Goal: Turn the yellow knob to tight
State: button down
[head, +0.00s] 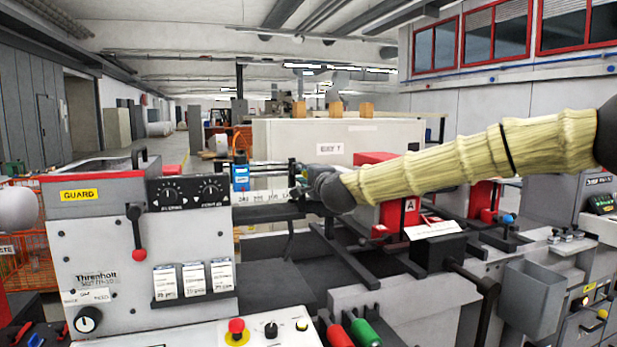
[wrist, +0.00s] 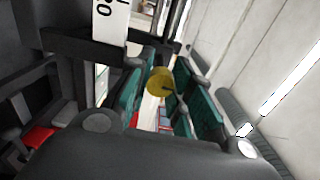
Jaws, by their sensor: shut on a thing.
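The yellow knob (wrist: 160,82) shows in the wrist view as a round yellow face with a dark mark on its right side. My gripper (wrist: 160,87) has its two teal-padded fingers on either side of the knob, shut on it. In the head view my gripper (head: 305,187) is at the right end of a white marked strip (head: 262,197), at the end of my sleeved arm. The knob is hidden there behind the gripper. The writing by the knob is too cut off to tell its setting.
A blue-capped device (head: 240,172) stands just left of the gripper on the strip's rail. The machine's grey front panel (head: 95,245) with a red-balled lever (head: 138,240) is at the left. Dark rails and a red block (head: 400,215) lie below and behind my arm.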

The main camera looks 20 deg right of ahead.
jog(key=c, duration=1.2)
grip_release()
jog(key=shift+d, duration=0.1)
jog(key=shift+c, duration=0.2)
jog(key=shift+s, duration=0.15)
jog(key=s, duration=0.7)
jog(key=shift+s+d, duration=0.15)
jog(key=shift+s, duration=0.25)
